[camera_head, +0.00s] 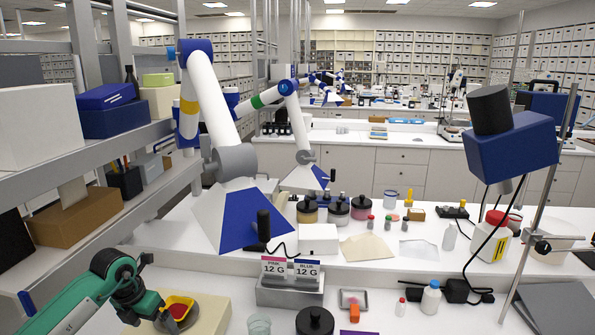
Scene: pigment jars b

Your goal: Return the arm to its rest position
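My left arm, green and black, comes in at the bottom left, and its black gripper end (143,303) is at the left of a small yellow dish (187,301). The dish holds something red and sits on a dark round base. The gripper's fingers are too small and dark to tell whether they are open or shut, and I cannot tell whether they touch the dish. My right arm and gripper are not in view.
A metal stand (290,293) bears pink and blue 12 G labels. A black-lidded jar (315,321), a clear glass (259,324) and a white bottle (431,298) stand nearby. Shelves (110,160) rise at left; a thin metal pole (540,200) stands at right.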

